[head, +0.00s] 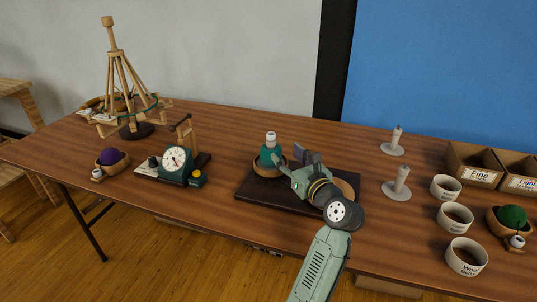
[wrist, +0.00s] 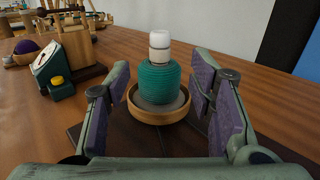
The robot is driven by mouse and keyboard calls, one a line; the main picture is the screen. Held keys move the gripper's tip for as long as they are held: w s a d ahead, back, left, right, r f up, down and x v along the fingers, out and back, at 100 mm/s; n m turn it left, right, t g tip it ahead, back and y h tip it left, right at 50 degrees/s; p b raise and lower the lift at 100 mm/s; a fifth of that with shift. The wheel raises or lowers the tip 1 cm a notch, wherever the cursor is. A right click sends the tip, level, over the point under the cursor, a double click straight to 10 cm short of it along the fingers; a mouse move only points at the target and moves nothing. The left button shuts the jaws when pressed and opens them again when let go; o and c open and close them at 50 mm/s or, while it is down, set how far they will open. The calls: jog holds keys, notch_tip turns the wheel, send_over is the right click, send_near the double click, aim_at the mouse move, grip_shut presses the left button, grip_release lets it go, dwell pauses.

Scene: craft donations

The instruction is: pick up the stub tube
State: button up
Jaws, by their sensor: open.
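A tube wound with green yarn, its white top bare, stands upright in a round wooden dish. I take it as the stub tube (head: 270,139); it also shows in the wrist view (wrist: 160,47). The wooden dish (wrist: 158,116) sits on a dark board (head: 262,198). My gripper (wrist: 160,98) is open, with one finger on each side of the dish and the tube. In the wrist view there are gaps between the fingers and the yarn. In the head view my gripper (head: 282,166) reaches in from the right and hides part of the board.
Left stand a green dial scale (head: 176,163), a purple yarn ball (head: 110,156) in a bowl and a wooden yarn winder (head: 125,85). Right are two pegged stands (head: 397,185) (head: 394,146), several white labelled cups (head: 466,257), cardboard boxes (head: 473,166) and a green ball (head: 512,216).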

aim_at(273, 140)
jog(key=p+x, duration=0.1)
jog(key=x, duration=0.4)
jog(key=shift+w, duration=0.2)
jog(key=p+x, duration=0.1)
jog(key=x, duration=0.3)
jog(key=shift+a+r, duration=0.15)
jog(key=shift+w+a+p, duration=0.25)
jog(key=shift+w+p, duration=0.05)
jog(key=shift+w, duration=0.25)
jog(key=shift+c, duration=0.4)
grip_shut()
